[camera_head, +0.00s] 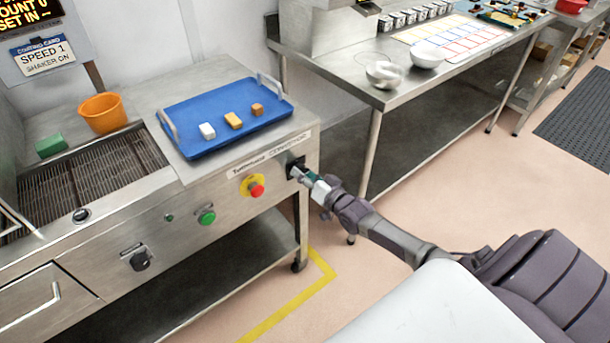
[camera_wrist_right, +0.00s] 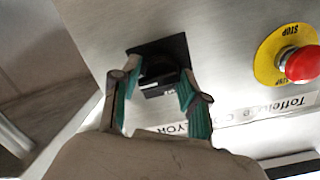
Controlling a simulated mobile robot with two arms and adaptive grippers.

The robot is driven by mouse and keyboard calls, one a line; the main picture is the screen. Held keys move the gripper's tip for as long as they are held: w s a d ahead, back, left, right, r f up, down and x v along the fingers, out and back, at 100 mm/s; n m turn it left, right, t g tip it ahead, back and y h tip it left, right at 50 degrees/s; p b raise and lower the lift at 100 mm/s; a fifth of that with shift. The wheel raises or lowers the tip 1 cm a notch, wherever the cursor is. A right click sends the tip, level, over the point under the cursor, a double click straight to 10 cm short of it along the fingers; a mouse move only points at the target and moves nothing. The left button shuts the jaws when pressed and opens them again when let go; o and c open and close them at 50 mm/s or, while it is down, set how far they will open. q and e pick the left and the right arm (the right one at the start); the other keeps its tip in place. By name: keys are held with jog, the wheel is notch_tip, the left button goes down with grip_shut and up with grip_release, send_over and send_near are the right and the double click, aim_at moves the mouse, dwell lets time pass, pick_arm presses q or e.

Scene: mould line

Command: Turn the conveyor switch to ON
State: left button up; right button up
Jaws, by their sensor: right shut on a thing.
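The conveyor switch (camera_head: 293,164) is a black rotary switch on a dark square plate at the right end of the machine's steel front panel. My right gripper (camera_head: 300,175) is at it, the arm reaching in from the lower right. In the right wrist view the switch (camera_wrist_right: 157,84) sits between the green-padded fingers of the gripper (camera_wrist_right: 159,76), which are shut on its knob. The fingers partly hide the switch in the head view. Its ON and OFF marks cannot be read. My left gripper is not in view.
A blue tray (camera_head: 190,146) with three small blocks lies above. A steel table (camera_head: 395,97) stands at right.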

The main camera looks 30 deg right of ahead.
jog(key=shift+a, duration=0.35)
jog(key=o, duration=0.8)
jog(key=shift+o, duration=1)
jog(key=shift+a, duration=0.1)
jog(key=s+d+r, duration=0.1)
jog(key=s, duration=1)
jog(key=shift+s+r, duration=0.25)
jog(key=shift+s, duration=0.15)
jog(key=shift+f, duration=0.1)
